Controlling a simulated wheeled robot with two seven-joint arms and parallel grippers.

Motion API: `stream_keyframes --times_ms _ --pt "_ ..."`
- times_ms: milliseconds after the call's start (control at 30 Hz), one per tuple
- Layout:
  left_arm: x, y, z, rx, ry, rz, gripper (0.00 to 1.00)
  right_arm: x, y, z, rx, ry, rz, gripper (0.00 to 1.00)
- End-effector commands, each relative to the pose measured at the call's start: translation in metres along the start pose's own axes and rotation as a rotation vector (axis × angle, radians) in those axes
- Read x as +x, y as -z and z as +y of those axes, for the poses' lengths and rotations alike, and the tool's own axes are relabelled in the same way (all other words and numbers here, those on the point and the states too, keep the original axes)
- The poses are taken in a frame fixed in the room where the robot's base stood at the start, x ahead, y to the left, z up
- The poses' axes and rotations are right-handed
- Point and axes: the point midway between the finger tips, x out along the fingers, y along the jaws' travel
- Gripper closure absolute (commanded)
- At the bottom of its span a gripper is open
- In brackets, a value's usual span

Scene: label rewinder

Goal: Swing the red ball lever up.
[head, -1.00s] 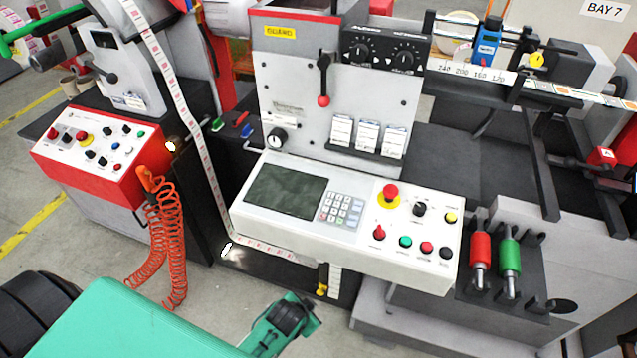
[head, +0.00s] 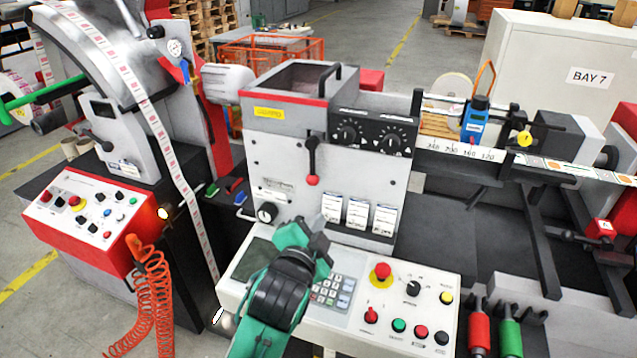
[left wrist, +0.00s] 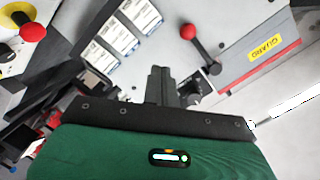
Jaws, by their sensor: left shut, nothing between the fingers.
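The red ball lever (head: 313,162) hangs down from its black pivot on the grey front plate of the machine. Its red ball (head: 313,180) is at the lower end. In the left wrist view the red ball (left wrist: 189,31) and black arm show above and right of my fingers. My left gripper (head: 322,226) is below the lever, in front of the plate and above the console. It looks apart from the ball. In the left wrist view my left gripper (left wrist: 160,82) has its fingers together with nothing between them. My right gripper is not in view.
The white console (head: 400,285) with keypad, red mushroom button (head: 381,272) and knobs lies below. White label cards (head: 357,213) sit right of my left gripper, with a knob box (head: 370,137) above. A black knob (head: 266,212) is to the left.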

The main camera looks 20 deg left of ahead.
Motion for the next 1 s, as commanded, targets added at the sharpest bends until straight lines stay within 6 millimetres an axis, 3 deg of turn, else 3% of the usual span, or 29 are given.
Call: stream_keyframes --times_ms 100,200,633,767,1000 --pt "-0.001 0.021 -0.022 0.046 0.064 0.046 1.00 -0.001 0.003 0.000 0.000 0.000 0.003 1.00" --pt "-0.002 0.028 -0.029 0.065 0.087 0.060 1.00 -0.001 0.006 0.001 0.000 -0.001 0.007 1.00" --pt "0.001 0.030 -0.031 0.070 0.092 0.063 1.00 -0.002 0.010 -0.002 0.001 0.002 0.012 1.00" --pt "0.015 0.032 -0.033 0.070 0.091 0.062 1.00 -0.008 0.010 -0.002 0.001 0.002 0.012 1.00" --pt "0.060 0.036 -0.039 0.070 0.091 0.061 1.00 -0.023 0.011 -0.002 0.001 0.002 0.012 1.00"
